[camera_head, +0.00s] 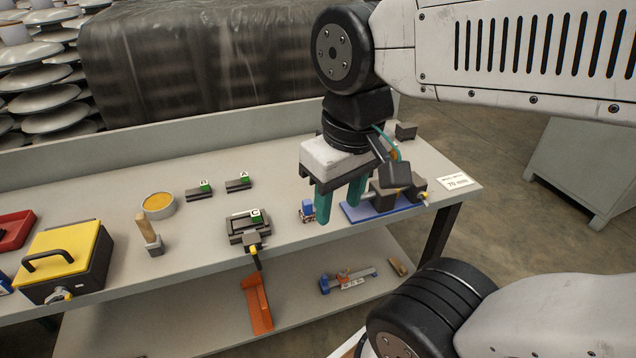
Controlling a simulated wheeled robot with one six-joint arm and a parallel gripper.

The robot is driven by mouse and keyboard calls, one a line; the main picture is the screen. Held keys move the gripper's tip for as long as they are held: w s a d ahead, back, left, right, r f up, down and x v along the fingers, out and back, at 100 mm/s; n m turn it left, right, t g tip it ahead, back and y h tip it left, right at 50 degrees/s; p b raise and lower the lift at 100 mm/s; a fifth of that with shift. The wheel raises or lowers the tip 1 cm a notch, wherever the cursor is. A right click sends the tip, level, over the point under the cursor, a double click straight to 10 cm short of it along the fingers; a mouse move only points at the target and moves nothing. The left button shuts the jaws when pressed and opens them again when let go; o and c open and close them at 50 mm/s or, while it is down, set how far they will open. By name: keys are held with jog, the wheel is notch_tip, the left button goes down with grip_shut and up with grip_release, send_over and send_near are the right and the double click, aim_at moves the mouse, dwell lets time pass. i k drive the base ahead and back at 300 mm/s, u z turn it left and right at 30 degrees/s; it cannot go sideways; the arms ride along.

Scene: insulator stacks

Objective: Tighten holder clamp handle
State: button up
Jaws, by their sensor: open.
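My gripper (338,212) hangs over the right part of the bench with its two green fingers apart and pointing down. Nothing is seen between them. A dark clamp holder (384,205) on a blue base plate (358,213) stands just right of the fingers, partly hidden by my gripper. A small yellow-tipped handle (425,196) sticks out at its right end. Another dark holder, marked C (236,238), sits to the left, with a black and yellow handle (255,256) at its front edge. I cannot tell how tight either handle is.
A small blue and red item (307,208) lies close to the left finger. A white sign reading 70 mm (456,183) lies at the right end. A yellow-lidded box (62,255), a cup (159,205) and a brush (149,235) stand left. A lower shelf (205,318) holds tools.

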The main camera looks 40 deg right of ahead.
aim_at(253, 248)
jog(key=u, duration=1.85)
jog(key=k, duration=0.85)
jog(key=z, duration=1.8)
